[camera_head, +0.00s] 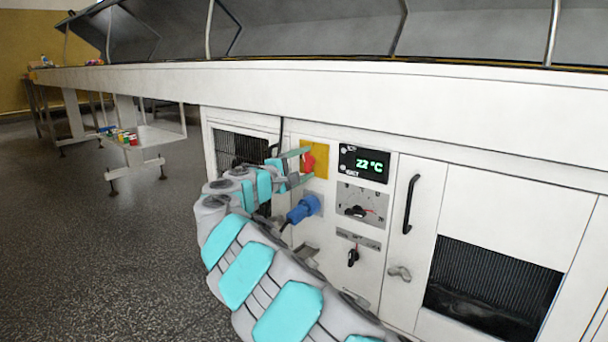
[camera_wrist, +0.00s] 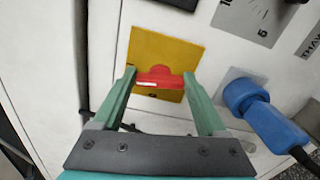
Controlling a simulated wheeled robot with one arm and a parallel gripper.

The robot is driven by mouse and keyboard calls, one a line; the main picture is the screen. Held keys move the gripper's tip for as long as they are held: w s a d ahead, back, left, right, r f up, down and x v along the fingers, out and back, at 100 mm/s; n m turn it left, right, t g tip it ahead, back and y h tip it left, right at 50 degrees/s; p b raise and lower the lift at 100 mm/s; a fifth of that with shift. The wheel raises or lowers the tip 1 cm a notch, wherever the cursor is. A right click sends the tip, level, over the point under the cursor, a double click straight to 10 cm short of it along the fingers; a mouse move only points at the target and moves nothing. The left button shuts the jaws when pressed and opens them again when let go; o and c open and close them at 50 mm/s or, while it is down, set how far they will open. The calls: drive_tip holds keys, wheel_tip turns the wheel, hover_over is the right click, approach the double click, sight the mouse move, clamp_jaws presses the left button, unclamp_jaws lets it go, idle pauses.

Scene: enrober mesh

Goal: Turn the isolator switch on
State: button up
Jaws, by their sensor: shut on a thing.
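The isolator switch is a red handle (camera_wrist: 160,79) on a yellow plate (camera_wrist: 166,48), set in the white machine's front panel. In the head view the red handle (camera_head: 308,162) and the yellow plate (camera_head: 321,158) show left of the temperature display. My gripper (camera_wrist: 161,78) is shut on the red handle, one green finger at each end of it. In the wrist view the handle lies roughly level across the plate. In the head view my gripper (camera_head: 305,160) reaches the plate from the left, and its fingers partly hide the handle.
A blue plug (camera_wrist: 262,112) with a dark cable sits right of the plate in the wrist view. A green display (camera_head: 364,164) reads 22 °C. Below it are a dial (camera_head: 357,211) and a key-like switch (camera_head: 352,256). A black door handle (camera_head: 411,203) stands further right. Floor is free at left.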

drive_tip(key=shift+f+m+b, duration=0.15)
drive_tip(key=shift+m+b, duration=0.35)
drive_tip(key=shift+m, duration=0.5)
drive_tip(key=o, duration=1.3)
drive_tip(key=v, duration=0.7)
drive_tip(key=shift+s+a+p, duration=0.25)
drive_tip(key=shift+s+p, duration=0.1)
drive_tip(key=shift+p, duration=0.05)
